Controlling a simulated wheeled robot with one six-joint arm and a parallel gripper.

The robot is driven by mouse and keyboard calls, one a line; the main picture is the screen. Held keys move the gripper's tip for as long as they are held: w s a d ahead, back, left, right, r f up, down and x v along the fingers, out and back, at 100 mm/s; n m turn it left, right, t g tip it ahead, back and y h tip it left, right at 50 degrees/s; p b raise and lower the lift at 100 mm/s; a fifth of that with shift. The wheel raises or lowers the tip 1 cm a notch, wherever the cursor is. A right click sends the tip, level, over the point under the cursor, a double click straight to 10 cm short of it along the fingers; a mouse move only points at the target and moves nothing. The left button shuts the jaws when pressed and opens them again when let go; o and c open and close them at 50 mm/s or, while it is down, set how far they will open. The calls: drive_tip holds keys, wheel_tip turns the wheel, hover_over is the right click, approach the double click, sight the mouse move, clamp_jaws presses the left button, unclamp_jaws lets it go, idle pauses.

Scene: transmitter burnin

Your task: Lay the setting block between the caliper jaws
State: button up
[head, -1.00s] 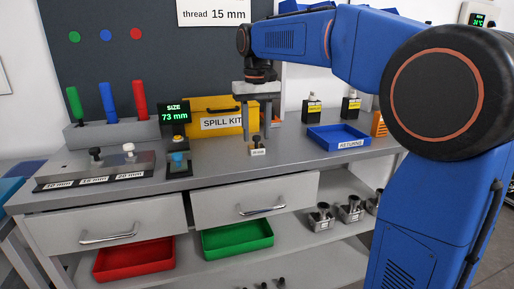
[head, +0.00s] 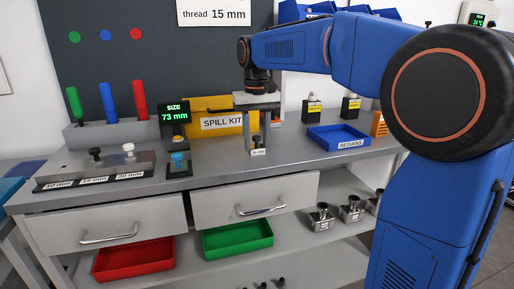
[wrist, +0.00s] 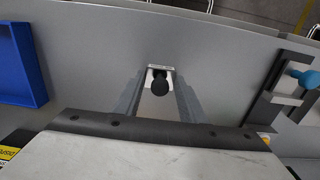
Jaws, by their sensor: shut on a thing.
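The setting block, a small pale block with a black knob and a label too small to read, stands on the bench (head: 258,152). The wrist view shows its knob and pale top (wrist: 160,70) between my fingers. My gripper (head: 257,142) points down and is shut on the block; in the wrist view its fingers (wrist: 160,90) lie on either side. The caliper (head: 179,163), with a blue knob and a "SIZE 73 mm" display (head: 174,113), stands left of my gripper. In the wrist view the caliper (wrist: 262,100) is at the right, apart from the block; its jaws are not clearly resolved.
A grey rack (head: 75,174) with black and white knobs stands at left. A yellow spill kit (head: 205,107) is behind the gripper. A blue tray (head: 325,142) lies to the right. Bench between block and caliper looks clear.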

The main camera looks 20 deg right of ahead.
sight(256, 136)
drive_tip(key=shift+r, duration=0.1)
drive_tip(key=shift+c, duration=0.5)
drive_tip(key=shift+r, duration=3.4)
